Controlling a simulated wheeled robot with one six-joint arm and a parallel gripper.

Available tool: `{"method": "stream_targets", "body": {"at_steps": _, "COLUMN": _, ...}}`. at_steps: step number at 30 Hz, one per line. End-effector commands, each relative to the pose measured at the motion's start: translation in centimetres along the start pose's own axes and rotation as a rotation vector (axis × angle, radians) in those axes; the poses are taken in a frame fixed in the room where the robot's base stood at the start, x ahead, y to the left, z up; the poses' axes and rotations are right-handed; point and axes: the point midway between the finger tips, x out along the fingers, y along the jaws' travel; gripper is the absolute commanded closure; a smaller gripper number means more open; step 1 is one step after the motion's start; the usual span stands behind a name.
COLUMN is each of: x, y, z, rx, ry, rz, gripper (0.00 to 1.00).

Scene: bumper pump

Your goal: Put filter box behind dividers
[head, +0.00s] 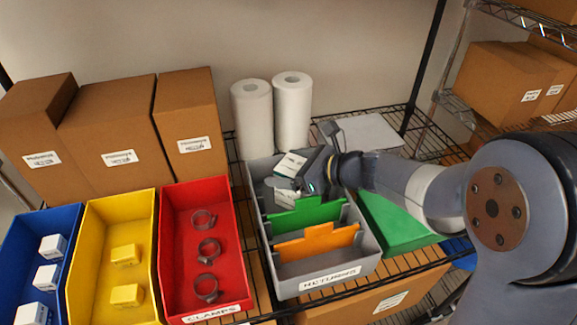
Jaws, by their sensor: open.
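A grey bin (280,292) with a front label holds an orange divider (318,242) toward the front and a green divider (305,214) behind it. My gripper (303,184) is over the rear part of the bin, behind the green divider, with its jaws open. A white box with dark print (291,164), likely the filter box, is in the bin's rear compartment right by the jaws. Another white face (284,199) shows just below the jaws; I cannot tell whether it belongs to the same box. The gripper partly hides this area, so contact cannot be told.
Red (203,300), yellow (100,295) and blue (22,255) bins stand to the left. Two paper rolls (252,115) stand behind the grey bin. Cardboard boxes (115,140) stand at back left. A green object (395,225) lies under my arm, right of the bin.

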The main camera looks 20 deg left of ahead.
Motion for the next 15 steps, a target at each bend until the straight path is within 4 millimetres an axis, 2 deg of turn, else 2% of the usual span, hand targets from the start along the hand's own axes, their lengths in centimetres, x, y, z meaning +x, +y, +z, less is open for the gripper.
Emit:
{"method": "stream_targets", "body": {"at_steps": 9, "x": -6.7, "y": -0.1, "z": 0.2, "rx": 0.0, "ry": -0.001, "rz": -0.008, "gripper": 0.17}}
{"method": "stream_targets", "body": {"at_steps": 15, "x": -10.2, "y": -0.1, "z": 0.1, "rx": 0.0, "ry": -0.001, "rz": -0.005, "gripper": 0.17}}
